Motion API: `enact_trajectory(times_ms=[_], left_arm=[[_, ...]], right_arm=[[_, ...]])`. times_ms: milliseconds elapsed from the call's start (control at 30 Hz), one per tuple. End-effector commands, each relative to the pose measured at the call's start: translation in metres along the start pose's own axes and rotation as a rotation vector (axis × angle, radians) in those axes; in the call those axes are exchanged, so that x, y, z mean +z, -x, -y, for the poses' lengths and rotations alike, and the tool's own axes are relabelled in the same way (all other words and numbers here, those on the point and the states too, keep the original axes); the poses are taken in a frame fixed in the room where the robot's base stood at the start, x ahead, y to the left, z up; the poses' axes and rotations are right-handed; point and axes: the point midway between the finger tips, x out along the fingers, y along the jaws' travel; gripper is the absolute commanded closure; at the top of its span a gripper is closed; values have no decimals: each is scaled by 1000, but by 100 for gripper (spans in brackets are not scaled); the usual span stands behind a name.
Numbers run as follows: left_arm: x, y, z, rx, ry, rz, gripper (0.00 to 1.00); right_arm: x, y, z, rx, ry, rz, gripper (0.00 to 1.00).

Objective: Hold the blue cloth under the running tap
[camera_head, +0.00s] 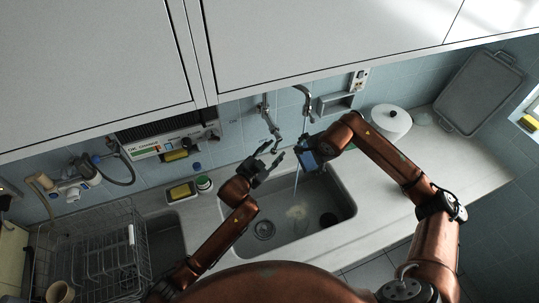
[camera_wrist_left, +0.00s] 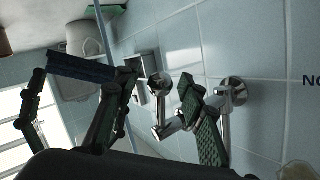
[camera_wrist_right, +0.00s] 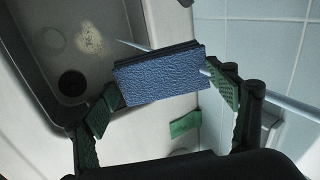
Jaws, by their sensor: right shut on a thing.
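The blue cloth (camera_head: 307,160) is a small textured piece held over the sink. My right gripper (camera_wrist_right: 165,95) is shut on it, one finger at each end. Thin water falls from the curved spout (camera_head: 303,92). The stream (camera_head: 296,180) passes right by the cloth's left edge in the head view; in the right wrist view it runs partly hidden behind the cloth (camera_wrist_right: 160,74). I cannot tell whether it wets it. My left gripper (camera_head: 276,160) is open, close to the chrome tap fitting (camera_wrist_left: 180,122), with nothing visibly held.
The sink (camera_head: 325,187) has a pale splash patch and drains. A wire dish rack (camera_head: 95,255) stands at left; sponges and a round container (camera_head: 204,184) sit beside the sink. A white lidded pot (camera_head: 390,122) and grey tray (camera_head: 478,92) are at right. Cabinets overhang above.

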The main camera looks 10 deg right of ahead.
Motion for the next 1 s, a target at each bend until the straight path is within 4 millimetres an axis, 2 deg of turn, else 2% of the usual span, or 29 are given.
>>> enact_trajectory(times_ms=[167, 400, 600, 767, 1000], left_arm=[[1, 21, 0, 0, -1, 0, 63], [2, 70, 0, 0, -1, 1, 63], [1, 103, 0, 0, -1, 1, 63], [1, 116, 0, 0, 0, 1, 63], [1, 118, 0, 0, 0, 1, 63]], right_arm=[[0, 0, 0, 0, 0, 0, 40], [0, 0, 0, 0, 0, 0, 40], [0, 0, 0, 0, 0, 0, 40], [0, 0, 0, 0, 0, 0, 40], [0, 0, 0, 0, 0, 0, 40]])
